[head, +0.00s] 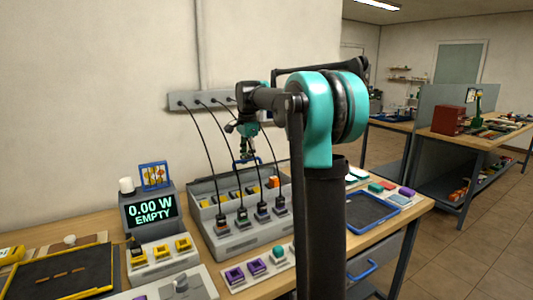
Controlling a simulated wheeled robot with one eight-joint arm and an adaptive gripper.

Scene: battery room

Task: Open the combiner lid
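The combiner looks like the grey box (262,236) in the middle of the bench in the head view. Several black cables plug into its front row. A grey panel (197,188), apparently its lid, stands raised at the back, with yellow and orange parts showing in front of it. A blue handle (236,161) sits at the panel's top edge. My gripper (249,155) points down right at the handle, small and dark against the wall. I cannot tell whether its fingers are closed around the handle. My arm hides the box's right side.
A display (151,210) reading "0.00 W EMPTY" stands left of the box. Cables hang from a wall strip (185,102) close to my gripper. A blue tray (372,212) lies at right. Purple blocks (235,275) sit in front. Floor is open at right.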

